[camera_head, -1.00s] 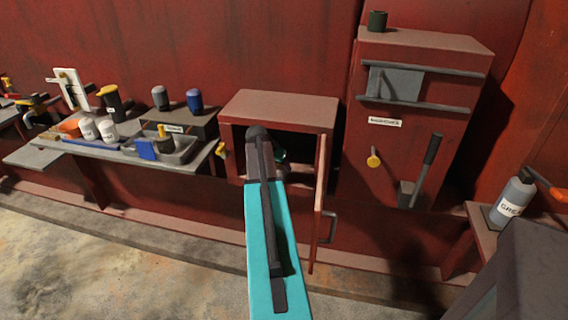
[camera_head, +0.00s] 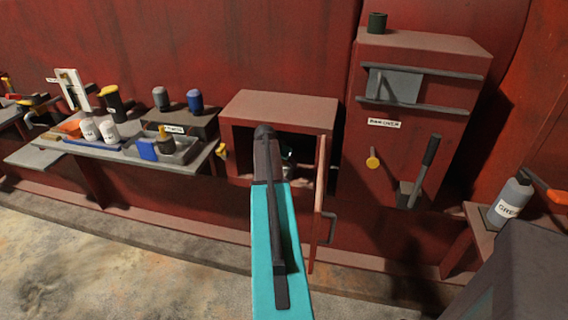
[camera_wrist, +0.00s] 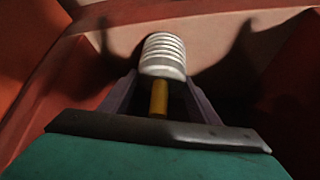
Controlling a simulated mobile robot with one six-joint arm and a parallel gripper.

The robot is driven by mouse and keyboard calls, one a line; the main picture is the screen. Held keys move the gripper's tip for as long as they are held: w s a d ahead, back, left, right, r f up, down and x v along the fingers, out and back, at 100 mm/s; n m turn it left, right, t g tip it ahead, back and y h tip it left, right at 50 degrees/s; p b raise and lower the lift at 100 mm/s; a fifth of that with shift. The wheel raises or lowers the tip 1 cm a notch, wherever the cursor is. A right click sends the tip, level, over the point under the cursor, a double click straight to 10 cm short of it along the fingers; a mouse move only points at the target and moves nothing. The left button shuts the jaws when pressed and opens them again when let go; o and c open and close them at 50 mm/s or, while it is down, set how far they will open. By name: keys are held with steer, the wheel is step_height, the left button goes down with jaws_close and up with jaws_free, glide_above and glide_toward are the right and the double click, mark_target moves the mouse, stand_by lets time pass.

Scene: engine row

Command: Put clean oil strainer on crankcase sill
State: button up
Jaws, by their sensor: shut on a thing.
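My gripper (camera_wrist: 160,100) is shut on a silver ribbed cylinder with a yellow stem, which looks like the oil strainer (camera_wrist: 163,57). The fingers close around the yellow stem, and the ribbed body points away from me. In the head view my arm reaches into an open red housing (camera_head: 285,105), which appears to be the crankcase. Its door (camera_head: 319,205) stands open to the right. My arm hides most of the opening, the gripper and the strainer there. I cannot tell whether the strainer touches the surface inside.
A bench (camera_head: 85,148) on the left holds bottles, a grey tray (camera_head: 180,150) and several small items. A tall red cabinet (camera_head: 410,110) with a lever (camera_head: 425,165) stands right of the door. A grease bottle (camera_head: 510,203) sits at far right. The floor in front is clear.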

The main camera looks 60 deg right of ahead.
steer(key=shift+f, duration=0.15)
steer(key=o, duration=1.3)
steer(key=shift+c, duration=0.2)
steer(key=shift+r, duration=0.25)
steer(key=b+v, duration=0.1)
steer(key=v, duration=1.1)
steer(key=shift+b, duration=0.35)
steer(key=shift+f, duration=0.1)
